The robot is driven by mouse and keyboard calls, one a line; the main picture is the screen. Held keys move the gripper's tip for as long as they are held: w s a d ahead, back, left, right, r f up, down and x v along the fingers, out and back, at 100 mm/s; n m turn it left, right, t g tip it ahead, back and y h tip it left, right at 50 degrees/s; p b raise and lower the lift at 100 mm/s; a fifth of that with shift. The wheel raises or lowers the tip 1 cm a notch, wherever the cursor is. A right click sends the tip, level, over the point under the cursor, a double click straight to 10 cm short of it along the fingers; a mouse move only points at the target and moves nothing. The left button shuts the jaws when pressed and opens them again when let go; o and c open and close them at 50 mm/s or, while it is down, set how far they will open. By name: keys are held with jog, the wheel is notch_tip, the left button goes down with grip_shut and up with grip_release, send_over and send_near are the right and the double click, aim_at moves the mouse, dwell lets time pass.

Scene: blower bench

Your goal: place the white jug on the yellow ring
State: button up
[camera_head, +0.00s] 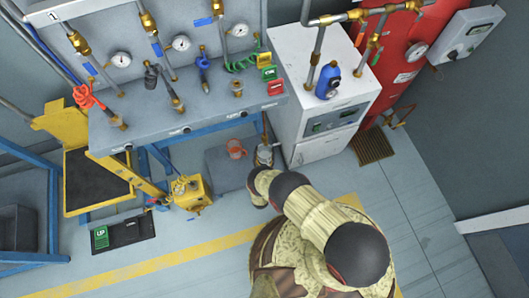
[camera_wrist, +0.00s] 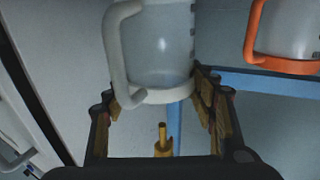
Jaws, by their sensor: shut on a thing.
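The white jug (camera_wrist: 160,48) is clear-bodied with a white handle and a white band. In the wrist view it stands between the two fingers of my gripper (camera_wrist: 160,108), which is shut on it. In the head view the white jug (camera_head: 264,155) shows small beside the end of my arm, and my fingers are too small and covered to make out. I cannot make out a yellow ring in either view.
An orange-trimmed jug (camera_head: 236,149) is just left of the white jug; it also shows in the wrist view (camera_wrist: 292,35). A grey gauge bench (camera_head: 190,125) and a white cabinet (camera_head: 325,75) stand close. A yellow device (camera_head: 190,192) sits on the floor. Floor at right is clear.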

jog(key=shift+f, duration=0.35)
jog(key=o, duration=1.5)
jog(key=shift+o, duration=0.3)
jog(key=shift+r, duration=0.3)
